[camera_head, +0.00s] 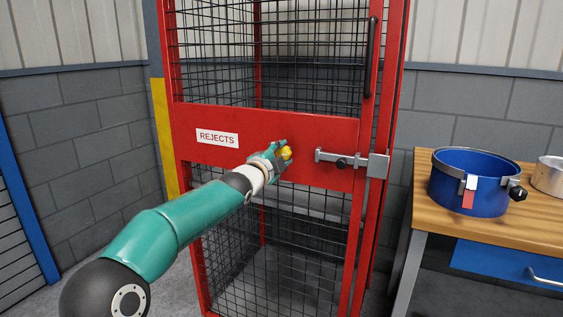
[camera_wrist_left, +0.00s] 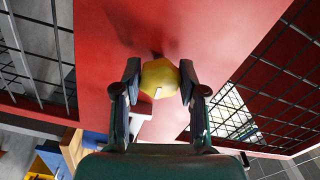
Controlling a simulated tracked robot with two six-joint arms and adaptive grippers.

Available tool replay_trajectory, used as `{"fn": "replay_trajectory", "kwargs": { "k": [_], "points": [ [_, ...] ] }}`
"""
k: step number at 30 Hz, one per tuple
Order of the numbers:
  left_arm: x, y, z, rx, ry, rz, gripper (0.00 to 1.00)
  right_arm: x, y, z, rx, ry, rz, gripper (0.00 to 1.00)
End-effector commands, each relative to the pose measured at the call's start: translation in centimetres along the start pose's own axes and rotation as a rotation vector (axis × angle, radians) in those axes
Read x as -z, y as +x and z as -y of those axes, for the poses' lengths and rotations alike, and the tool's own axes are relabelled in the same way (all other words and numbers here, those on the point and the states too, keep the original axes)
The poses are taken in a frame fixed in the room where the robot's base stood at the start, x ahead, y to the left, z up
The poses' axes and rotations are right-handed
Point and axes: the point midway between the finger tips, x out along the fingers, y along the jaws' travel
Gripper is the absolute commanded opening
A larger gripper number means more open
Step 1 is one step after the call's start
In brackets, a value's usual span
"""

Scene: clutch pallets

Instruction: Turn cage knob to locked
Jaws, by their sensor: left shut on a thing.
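The cage knob (camera_head: 287,153) is yellow and sits on the red panel (camera_head: 322,135) of the mesh cage door. In the left wrist view the knob (camera_wrist_left: 159,80) is faceted, with a short white mark on its face. My left gripper (camera_head: 281,150) is at the panel, shut on the knob; in the left wrist view its two fingers (camera_wrist_left: 159,82) press the knob from both sides. The gripper hides part of the knob in the head view. My right gripper is not in view.
A grey slide bolt (camera_head: 345,160) with a black knob lies right of the yellow knob. A "REJECTS" label (camera_head: 217,138) is at the left. A black door handle (camera_head: 371,57) stands above. A wooden bench (camera_head: 430,217) with a blue drum (camera_head: 455,192) is at the right.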

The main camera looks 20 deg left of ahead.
Motion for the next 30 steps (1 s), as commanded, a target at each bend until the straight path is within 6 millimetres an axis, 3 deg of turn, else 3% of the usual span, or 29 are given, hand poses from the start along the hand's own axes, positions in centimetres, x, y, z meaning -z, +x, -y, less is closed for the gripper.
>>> {"fn": "replay_trajectory", "kwargs": {
  "k": [9,22,23,27,30],
  "points": [
    [0.24,0.10,-0.49,-0.009,0.095,-0.003,0.06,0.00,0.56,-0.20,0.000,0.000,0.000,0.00],
    [0.28,0.13,-0.60,-0.011,0.104,-0.004,0.06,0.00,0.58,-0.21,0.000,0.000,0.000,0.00],
    [0.29,0.13,-0.61,-0.011,0.104,-0.004,0.45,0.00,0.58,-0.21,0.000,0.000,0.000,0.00],
    [0.24,0.12,-0.53,-0.009,0.103,-0.004,0.67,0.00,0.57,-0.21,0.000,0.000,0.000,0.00],
    [0.18,0.09,-0.39,-0.007,0.102,-0.003,0.67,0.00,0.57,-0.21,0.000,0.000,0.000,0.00]
  ]
}}
